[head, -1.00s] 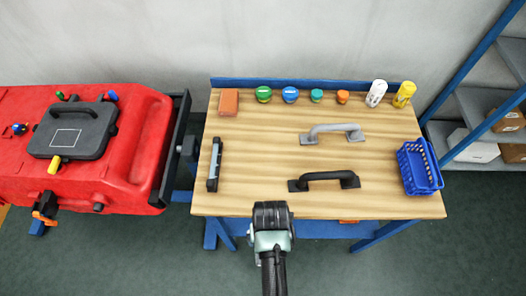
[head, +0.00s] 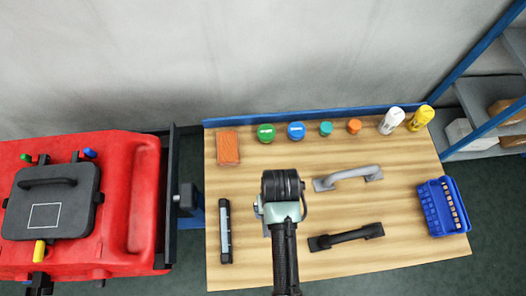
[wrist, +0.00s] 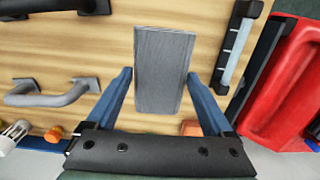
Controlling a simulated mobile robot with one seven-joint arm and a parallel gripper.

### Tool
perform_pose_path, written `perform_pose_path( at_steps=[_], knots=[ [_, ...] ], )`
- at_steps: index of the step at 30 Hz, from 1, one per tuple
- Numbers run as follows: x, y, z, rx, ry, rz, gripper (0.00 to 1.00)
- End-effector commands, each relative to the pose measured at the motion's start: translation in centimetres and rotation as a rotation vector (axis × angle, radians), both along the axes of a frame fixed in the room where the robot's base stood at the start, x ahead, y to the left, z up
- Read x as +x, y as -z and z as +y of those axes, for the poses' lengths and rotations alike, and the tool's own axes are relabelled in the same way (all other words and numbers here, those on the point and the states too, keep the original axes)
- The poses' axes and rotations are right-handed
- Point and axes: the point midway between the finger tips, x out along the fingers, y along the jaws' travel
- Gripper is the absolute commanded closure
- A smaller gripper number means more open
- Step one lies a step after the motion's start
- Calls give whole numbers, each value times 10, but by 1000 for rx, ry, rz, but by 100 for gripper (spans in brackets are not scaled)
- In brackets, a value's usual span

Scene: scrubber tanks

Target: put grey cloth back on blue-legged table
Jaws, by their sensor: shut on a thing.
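The grey cloth (wrist: 163,75) shows in the wrist view as a flat grey oblong between the blue fingers of my gripper (wrist: 161,74). The fingertips are at its two long sides, shut on it. The wood also shows under the cloth in the wrist view (wrist: 100,55). I cannot tell the cloth's height above it.
A grey handle (head: 347,177) and a black handle (head: 346,237) lie right of my arm. A dark bar (head: 225,230) lies left. An orange block (head: 228,148), several lids and bottles line the back. A blue basket (head: 442,206) stands right. A red machine (head: 130,200) is left.

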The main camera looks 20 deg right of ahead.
Motion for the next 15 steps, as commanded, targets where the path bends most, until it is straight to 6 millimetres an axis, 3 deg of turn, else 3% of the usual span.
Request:
perform_pose_path(
  at_steps=[4,15],
  knots=[
    [-1,6,0,1,0,3,66],
    [0,56,0,0,0,1,66]
  ],
)
